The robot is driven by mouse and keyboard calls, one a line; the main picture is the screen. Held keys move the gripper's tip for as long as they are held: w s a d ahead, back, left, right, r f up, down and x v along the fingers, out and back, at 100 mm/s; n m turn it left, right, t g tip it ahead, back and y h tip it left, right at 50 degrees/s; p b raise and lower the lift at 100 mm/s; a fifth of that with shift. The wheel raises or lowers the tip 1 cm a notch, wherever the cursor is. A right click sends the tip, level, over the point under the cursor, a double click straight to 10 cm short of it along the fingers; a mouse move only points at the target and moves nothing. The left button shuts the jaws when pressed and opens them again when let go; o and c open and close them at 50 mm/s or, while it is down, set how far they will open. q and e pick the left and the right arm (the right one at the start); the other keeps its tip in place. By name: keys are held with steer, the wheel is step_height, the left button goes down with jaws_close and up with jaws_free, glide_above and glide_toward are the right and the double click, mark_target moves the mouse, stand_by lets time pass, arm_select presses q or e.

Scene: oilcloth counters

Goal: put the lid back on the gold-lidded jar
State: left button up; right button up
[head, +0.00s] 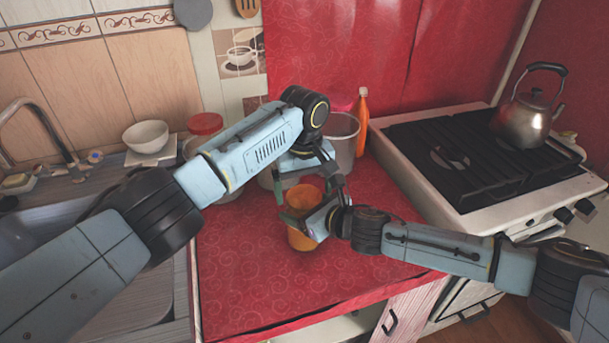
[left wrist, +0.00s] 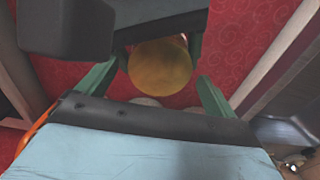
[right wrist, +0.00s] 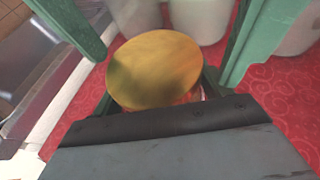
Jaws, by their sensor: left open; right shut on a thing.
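The jar (head: 300,241) stands upright near the middle of the red counter, its body orange in the head view. Its gold lid (head: 303,193) lies over the jar's mouth; whether it is fully seated I cannot tell. The lid shows as a round disc in the left wrist view (left wrist: 160,67) and in the right wrist view (right wrist: 155,70). My right gripper (head: 303,220) is shut on the jar from the right, below the lid. My left gripper (head: 293,188) is open just above the lid, its fingers apart on either side. Much of the jar is hidden by my grippers.
Behind are a red-lidded container (head: 205,123), a grey canister (head: 343,127) and an orange bottle (head: 362,125). A stove (head: 460,160) with a kettle (head: 530,118) is at right. A sink and a white bowl (head: 147,136) are at left. The front counter is clear.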

arm_select(q)
steer(key=shift+f, duration=0.25)
steer(key=c, duration=0.9)
steer(key=o, duration=0.9)
steer(key=shift+r, duration=2.3)
